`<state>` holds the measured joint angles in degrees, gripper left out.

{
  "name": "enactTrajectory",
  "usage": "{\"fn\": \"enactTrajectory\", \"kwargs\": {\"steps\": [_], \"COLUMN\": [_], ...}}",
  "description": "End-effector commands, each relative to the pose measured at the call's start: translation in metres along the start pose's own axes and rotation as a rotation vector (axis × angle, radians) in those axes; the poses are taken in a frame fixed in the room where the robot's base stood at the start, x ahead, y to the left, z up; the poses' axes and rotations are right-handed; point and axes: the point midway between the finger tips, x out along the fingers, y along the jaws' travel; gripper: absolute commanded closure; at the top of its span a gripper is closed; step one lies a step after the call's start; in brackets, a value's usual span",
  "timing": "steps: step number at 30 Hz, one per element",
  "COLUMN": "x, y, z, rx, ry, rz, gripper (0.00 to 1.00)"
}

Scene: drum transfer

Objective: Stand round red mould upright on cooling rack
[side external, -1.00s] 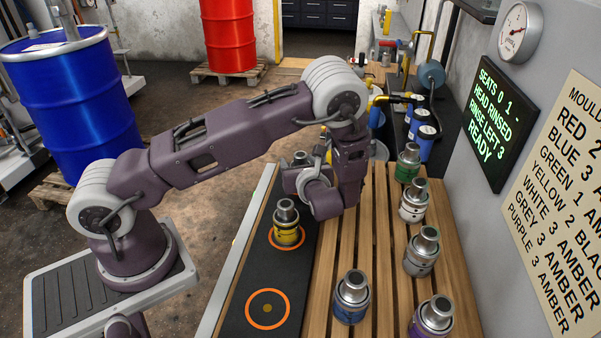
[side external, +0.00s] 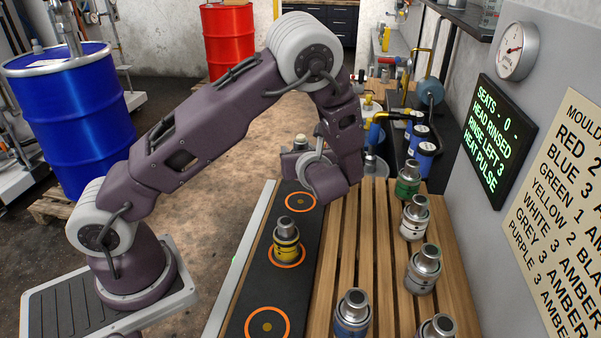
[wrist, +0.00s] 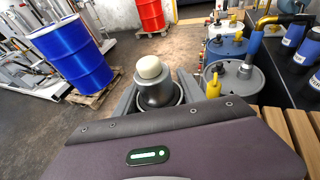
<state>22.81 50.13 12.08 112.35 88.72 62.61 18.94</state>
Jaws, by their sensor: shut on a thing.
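My gripper (side external: 303,168) is shut on a grey metal mould (side external: 300,145) with a pale cream cap, above the far end of the dark strip. In the wrist view the held mould (wrist: 155,88) shows its cap and grey shoulder between the fingers. Its lower body is hidden, so I cannot see a red band. The wooden slatted cooling rack (side external: 347,250) lies right of the strip. On its right side stand a green mould (side external: 408,180), a white mould (side external: 414,218) and a grey mould (side external: 423,270). A blue mould (side external: 352,314) stands nearer.
A yellow mould (side external: 286,241) stands on the strip's middle ring. The far ring (side external: 300,202) and near ring (side external: 267,325) are empty. Another mould (side external: 437,328) is cut off below. The screen (side external: 492,140) reads "HEAT PULSE". The rack's left and middle slats look mostly clear.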

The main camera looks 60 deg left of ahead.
Motion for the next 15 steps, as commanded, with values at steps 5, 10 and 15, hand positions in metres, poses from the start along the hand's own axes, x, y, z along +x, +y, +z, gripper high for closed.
{"fn": "enactTrajectory", "kwargs": {"steps": [5,10,15], "x": [-0.005,-0.011,-0.037], "y": [-0.002,-0.039,-0.101], "z": [0.015,0.025,0.034], "rx": [0.002,0.050,0.139], "ry": [-0.001,-0.004,-0.003], "rz": [-0.009,-0.189,-0.489], "gripper": [1.00,1.00,1.00]}}
